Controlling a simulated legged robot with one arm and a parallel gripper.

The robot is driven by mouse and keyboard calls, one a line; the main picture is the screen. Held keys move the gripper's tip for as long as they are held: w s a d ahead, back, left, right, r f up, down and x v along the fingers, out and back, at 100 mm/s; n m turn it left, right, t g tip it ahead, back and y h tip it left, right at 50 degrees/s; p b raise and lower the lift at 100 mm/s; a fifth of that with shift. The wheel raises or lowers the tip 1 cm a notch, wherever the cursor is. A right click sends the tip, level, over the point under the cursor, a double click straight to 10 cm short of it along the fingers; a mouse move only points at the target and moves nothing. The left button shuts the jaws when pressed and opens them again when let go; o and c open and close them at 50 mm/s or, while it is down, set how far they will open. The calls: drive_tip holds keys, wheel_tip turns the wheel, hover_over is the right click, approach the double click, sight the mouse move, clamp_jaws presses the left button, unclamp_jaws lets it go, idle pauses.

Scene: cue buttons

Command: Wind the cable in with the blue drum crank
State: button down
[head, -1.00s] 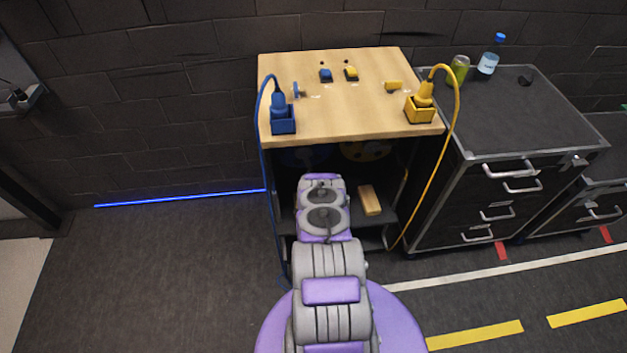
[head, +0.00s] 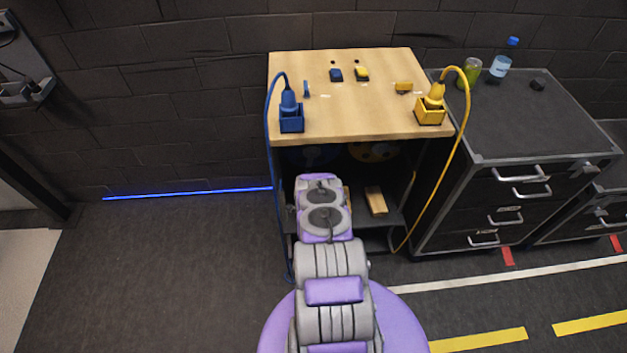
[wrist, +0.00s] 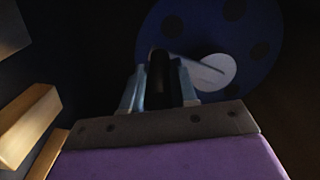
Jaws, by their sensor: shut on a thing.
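The blue drum (wrist: 245,30) fills the upper part of the wrist view, with dark round holes and a pale hub (wrist: 215,72). It shows only partly under the tabletop in the head view (head: 312,155). My gripper (wrist: 158,88) is shut on the dark crank handle (wrist: 158,68) in front of the drum. In the head view my arm hides the gripper and crank. The blue cable (head: 268,150) runs from a blue plug (head: 288,103) in a blue box (head: 291,124) down the table's left side.
On the wooden tabletop (head: 345,115) stand a blue button (head: 336,75), a yellow button (head: 362,74) and a yellow box (head: 430,115) with a plug and yellow cable (head: 466,110). A yellow drum (head: 375,151) and wooden block (head: 376,200) are below. A dark cabinet (head: 520,130) stands right.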

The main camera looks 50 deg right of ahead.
drive_tip(key=shift+w+a+r+m, duration=0.1)
drive_tip(key=shift+w+a+m, duration=0.35)
drive_tip(key=shift+m, duration=0.15)
drive_tip(key=shift+w+a+r, duration=0.15)
drive_tip(key=shift+w+a, duration=0.05)
drive_tip(key=shift+w, duration=0.1)
drive_tip(key=shift+w+a+r+p, duration=0.1)
drive_tip(key=shift+w+a+p, duration=0.15)
drive_tip(key=shift+w+p, duration=0.05)
drive_tip(key=c, duration=0.9)
unclamp_jaws()
drive_tip(key=shift+s, duration=0.1)
drive_tip(key=shift+s+d, duration=0.1)
drive_tip(key=shift+s, duration=0.05)
